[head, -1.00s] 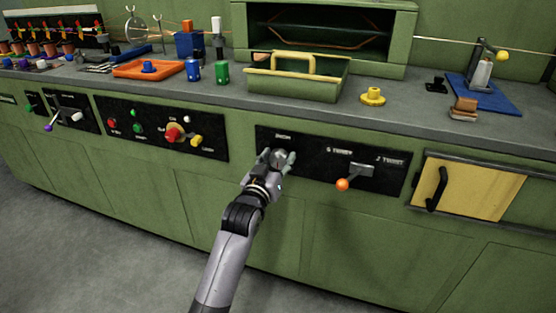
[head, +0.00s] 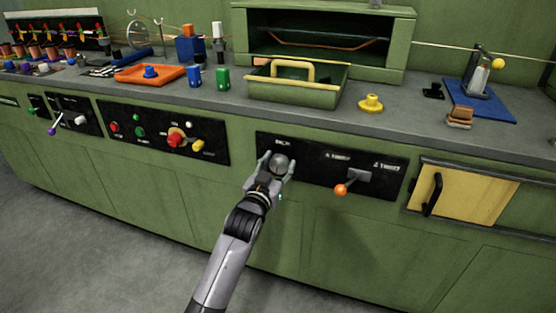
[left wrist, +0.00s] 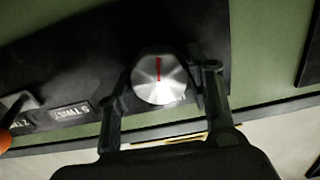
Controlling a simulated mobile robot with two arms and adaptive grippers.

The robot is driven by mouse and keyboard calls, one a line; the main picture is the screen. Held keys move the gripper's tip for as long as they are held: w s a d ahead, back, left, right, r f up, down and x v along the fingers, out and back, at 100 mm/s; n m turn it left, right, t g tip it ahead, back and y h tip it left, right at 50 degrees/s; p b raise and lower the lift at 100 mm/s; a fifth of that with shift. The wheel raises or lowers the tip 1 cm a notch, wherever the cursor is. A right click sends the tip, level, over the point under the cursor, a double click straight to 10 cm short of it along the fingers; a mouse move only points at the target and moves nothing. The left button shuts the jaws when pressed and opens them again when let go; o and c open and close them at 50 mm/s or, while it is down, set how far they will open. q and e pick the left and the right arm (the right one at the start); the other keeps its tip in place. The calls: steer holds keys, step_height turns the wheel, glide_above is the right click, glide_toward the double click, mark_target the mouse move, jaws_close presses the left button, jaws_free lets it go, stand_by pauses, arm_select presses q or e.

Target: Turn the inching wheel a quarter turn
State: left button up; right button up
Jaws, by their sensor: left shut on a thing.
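The inching wheel is a round silver knob (head: 279,164) on the black front panel, below a small white label. In the left wrist view the knob (left wrist: 160,82) shows a red line running from its centre toward the top of the picture. My left gripper (head: 278,168) is shut on the knob, one finger on each side of it. Its fingers also show in the left wrist view (left wrist: 165,68), along the left and right of the knob. My right gripper is not in view.
To the right, on the same panel, a lever with an orange ball (head: 341,190) sticks out. A yellow door with a black handle (head: 433,194) is further right. A panel with coloured buttons (head: 165,135) is left. A green tray (head: 292,96) stands on the counter above.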

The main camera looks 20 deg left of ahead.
arm_select(q)
steer(key=shift+r+m+p, duration=0.2)
steer(key=shift+m+p, duration=0.7)
steer(key=shift+m, duration=0.1)
steer(key=m+p, duration=0.2)
steer(key=m, duration=0.1)
steer(key=m+p, duration=0.1)
steer(key=m, duration=0.1)
steer(key=m+p, duration=0.1)
steer(key=m, duration=0.2)
steer(key=shift+d+f+m, duration=0.15)
steer(key=shift+m, duration=0.15)
steer(key=m+p, duration=0.1)
steer(key=m, duration=0.1)
steer(key=shift+f+m, duration=0.1)
steer(key=shift+m, duration=1.7)
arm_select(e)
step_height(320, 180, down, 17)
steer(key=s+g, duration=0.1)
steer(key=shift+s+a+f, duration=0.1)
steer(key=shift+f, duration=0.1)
arm_select(q)
steer(key=o, duration=1.1)
steer(key=shift+f, duration=0.1)
steer(key=shift+c, duration=0.2)
steer(key=shift+o, duration=0.4)
